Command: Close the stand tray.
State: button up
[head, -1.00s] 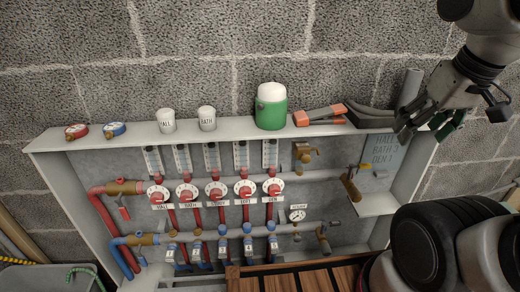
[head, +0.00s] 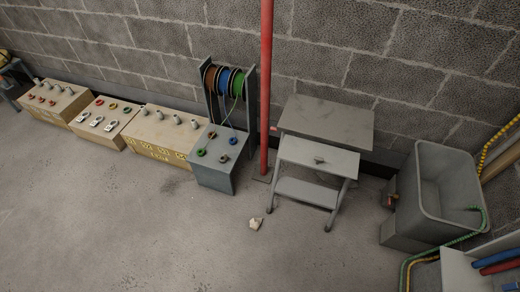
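A grey metal stand (head: 325,112) stands against the block wall, right of centre in the head view. Its tray (head: 325,148) is a pale grey panel that sticks out in front of and below the stand's top, toward me. A small dark thing, perhaps a handle, shows on the tray (head: 319,160). Below it is a lower shelf (head: 307,191) between the legs. My gripper is not in view.
A red pole (head: 266,90) stands just left of the stand. Left of it is a reel rack (head: 202,90), then several wooden boxes (head: 165,135) along the wall. A grey tub (head: 430,195) with a green hose stands right. A pale lump (head: 255,224) lies on otherwise clear floor.

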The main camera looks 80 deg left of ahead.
aim_at(320, 153)
jog(key=u, duration=2.25)
jog(key=i+j+u, duration=0.15)
jog(key=i+u, duration=0.2)
jog(key=i, duration=0.2)
